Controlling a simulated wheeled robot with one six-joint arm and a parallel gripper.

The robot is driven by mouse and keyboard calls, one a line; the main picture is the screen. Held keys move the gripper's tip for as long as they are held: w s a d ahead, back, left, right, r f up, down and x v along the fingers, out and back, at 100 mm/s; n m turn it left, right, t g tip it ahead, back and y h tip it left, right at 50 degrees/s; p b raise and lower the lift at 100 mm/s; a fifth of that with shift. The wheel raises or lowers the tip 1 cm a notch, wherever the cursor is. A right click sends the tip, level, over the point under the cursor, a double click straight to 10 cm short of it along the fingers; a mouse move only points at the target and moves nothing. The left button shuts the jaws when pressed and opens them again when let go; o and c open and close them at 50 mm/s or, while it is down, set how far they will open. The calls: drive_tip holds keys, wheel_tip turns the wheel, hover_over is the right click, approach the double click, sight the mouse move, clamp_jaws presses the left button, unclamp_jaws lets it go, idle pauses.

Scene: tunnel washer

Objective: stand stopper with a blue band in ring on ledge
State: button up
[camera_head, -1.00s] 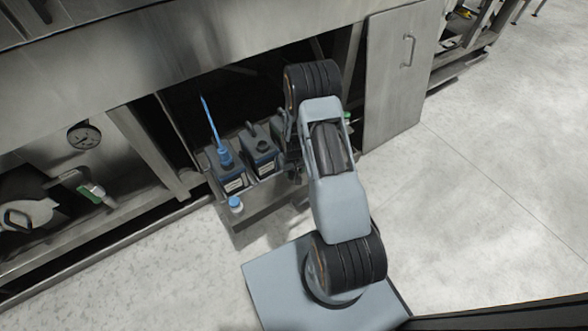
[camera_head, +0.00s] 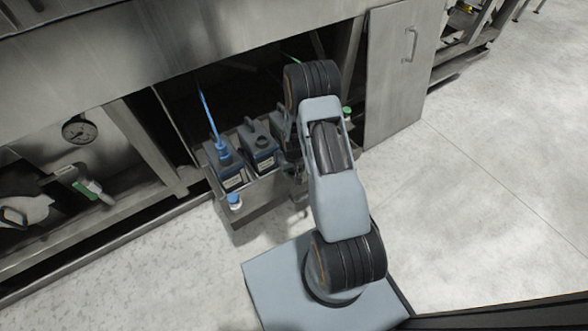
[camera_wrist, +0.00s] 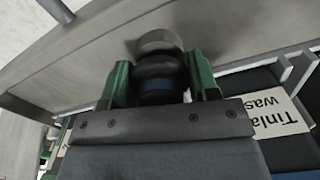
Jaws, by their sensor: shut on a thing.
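In the wrist view, my gripper (camera_wrist: 160,84) has its two green fingers shut on a black stopper with a blue band (camera_wrist: 160,72). A short round grey metal piece, which looks like the ring (camera_wrist: 160,41), lies against the grey ledge (camera_wrist: 80,58) just beyond the stopper. The stopper's far end meets or overlaps it in the picture; I cannot tell whether the stopper is inside it. In the head view my gripper (camera_head: 294,172) is small and dark beside the tray front, partly behind my arm. The stopper cannot be made out there.
A tray (camera_head: 262,197) holds dark canisters (camera_head: 260,155), one with a blue lance (camera_head: 211,122). A blue-capped white piece (camera_head: 234,201) is at its left front corner. A cabinet door (camera_head: 396,75) stands to the right. The floor at right is clear.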

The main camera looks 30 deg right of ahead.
drive_tip(key=shift+f, duration=0.35)
drive_tip(key=shift+f+b, duration=0.45)
idle(0.6)
drive_tip(key=o, duration=1.5)
drive_tip(key=shift+c, duration=0.2)
drive_tip(key=shift+r, duration=0.2)
drive_tip(key=shift+r+p, duration=3.35)
drive_tip(key=shift+r, duration=1)
